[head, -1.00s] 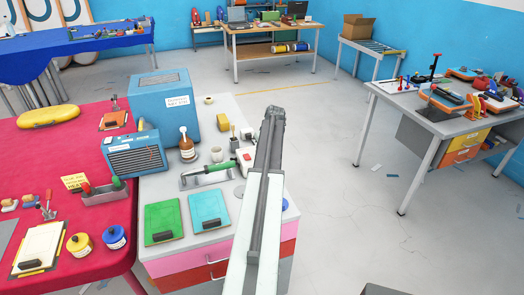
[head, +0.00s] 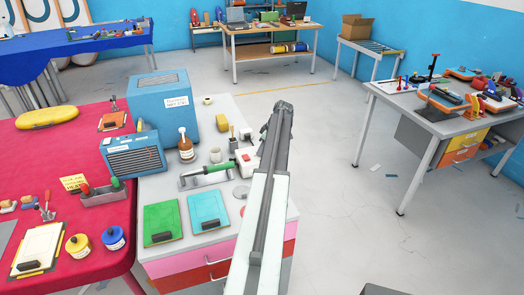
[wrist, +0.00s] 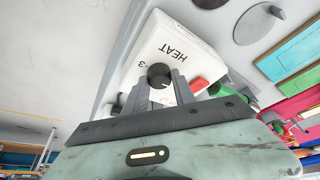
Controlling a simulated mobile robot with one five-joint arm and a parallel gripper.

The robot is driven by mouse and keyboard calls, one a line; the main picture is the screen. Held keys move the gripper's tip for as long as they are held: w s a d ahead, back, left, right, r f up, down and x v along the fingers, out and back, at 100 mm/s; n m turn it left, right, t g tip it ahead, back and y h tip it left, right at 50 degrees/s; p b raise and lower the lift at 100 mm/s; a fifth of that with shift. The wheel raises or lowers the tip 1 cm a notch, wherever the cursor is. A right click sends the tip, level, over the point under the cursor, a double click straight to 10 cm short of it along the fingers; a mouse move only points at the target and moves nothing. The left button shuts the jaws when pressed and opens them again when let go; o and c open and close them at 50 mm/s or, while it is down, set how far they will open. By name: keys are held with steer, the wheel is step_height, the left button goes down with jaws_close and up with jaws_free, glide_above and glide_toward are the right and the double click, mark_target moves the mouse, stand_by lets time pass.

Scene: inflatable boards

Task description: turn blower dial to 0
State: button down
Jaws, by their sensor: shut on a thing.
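A white box (wrist: 165,50) marked "HEAT" shows in the wrist view, with a round dark dial (wrist: 160,76) on the face toward me and a red part beside it. The lettering looks turned over, and a number near the dial ends in 3. My gripper (wrist: 165,88) is shut on the dial, one grey finger on each side. The dial's pointer and full scale are not readable. In the head view a white box with a red part (head: 246,163) stands on the bench just left of my arm, which hides my fingertips.
Green (head: 163,222) and light blue (head: 208,209) clipboards lie nearer. A blue heater-like unit (head: 134,153) stands further left. The floor right of the bench is mostly clear.

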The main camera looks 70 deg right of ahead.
stand_by(0.4)
steer(key=c, duration=1.1)
jaws_free()
steer(key=shift+f, duration=0.1)
steer(key=shift+o, duration=0.2)
steer(key=shift+s+r, duration=0.1)
steer(key=shift+r, duration=0.2)
steer(key=p+v, duration=0.7)
steer(key=shift+s+r, duration=0.1)
